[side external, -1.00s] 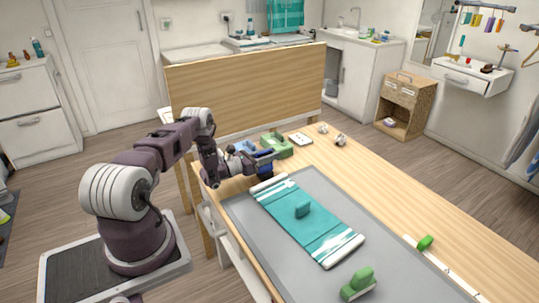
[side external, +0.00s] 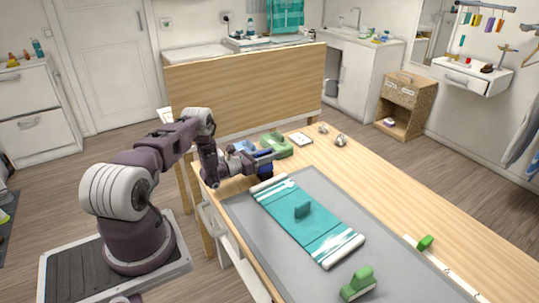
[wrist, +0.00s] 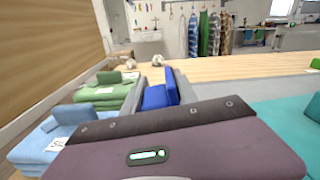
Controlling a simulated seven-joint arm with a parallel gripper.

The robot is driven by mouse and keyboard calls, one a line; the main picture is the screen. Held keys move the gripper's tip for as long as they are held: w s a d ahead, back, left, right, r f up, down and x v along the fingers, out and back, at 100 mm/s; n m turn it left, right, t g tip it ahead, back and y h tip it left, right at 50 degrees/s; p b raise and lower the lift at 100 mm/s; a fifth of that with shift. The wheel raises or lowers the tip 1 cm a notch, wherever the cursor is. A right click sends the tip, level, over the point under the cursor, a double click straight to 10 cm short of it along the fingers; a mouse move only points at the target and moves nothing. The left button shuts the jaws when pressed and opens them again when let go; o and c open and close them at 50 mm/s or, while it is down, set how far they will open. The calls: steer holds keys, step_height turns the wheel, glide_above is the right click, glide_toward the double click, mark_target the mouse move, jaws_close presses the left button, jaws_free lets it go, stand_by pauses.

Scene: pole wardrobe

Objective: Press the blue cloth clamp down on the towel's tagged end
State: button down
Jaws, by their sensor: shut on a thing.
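My gripper (side external: 268,156) is over the far left part of the table, beyond the towel's far end. It is shut on the blue cloth clamp (wrist: 157,98), which shows between the fingers in the wrist view. The clamp (side external: 265,171) is partly hidden by my gripper in the side view. The teal towel (side external: 322,228) lies flat on the grey mat with white bands at both ends. A small white mark by its far end may be the tag; it is too small to be sure. A teal block (side external: 302,209) stands mid-towel.
Folded green (wrist: 108,92) and blue (wrist: 35,142) cloths lie left of my gripper. A wooden panel (side external: 250,85) rises behind. A white rail with a green piece (side external: 425,242) is at right.

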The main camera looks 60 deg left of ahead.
steer(key=shift+s+a+r+m, duration=0.15)
steer(key=shift+a+m, duration=0.05)
steer(key=shift+m, duration=0.3)
stand_by(0.3)
steer(key=d+m, duration=0.2)
steer(key=m, duration=0.1)
steer(key=shift+r, duration=0.25)
steer(key=d+m, duration=0.1)
steer(key=m, duration=0.2)
steer(key=shift+d+m, duration=0.35)
steer(key=shift+m, duration=0.05)
steer(key=shift+d+f+m, duration=0.2)
steer(key=shift+d+m, duration=0.5)
steer(key=shift+m, duration=0.6)
steer(key=c, duration=1.3)
jaws_free()
steer(key=shift+c, duration=0.2)
steer(key=shift+o, duration=1.1)
steer(key=shift+d, duration=0.15)
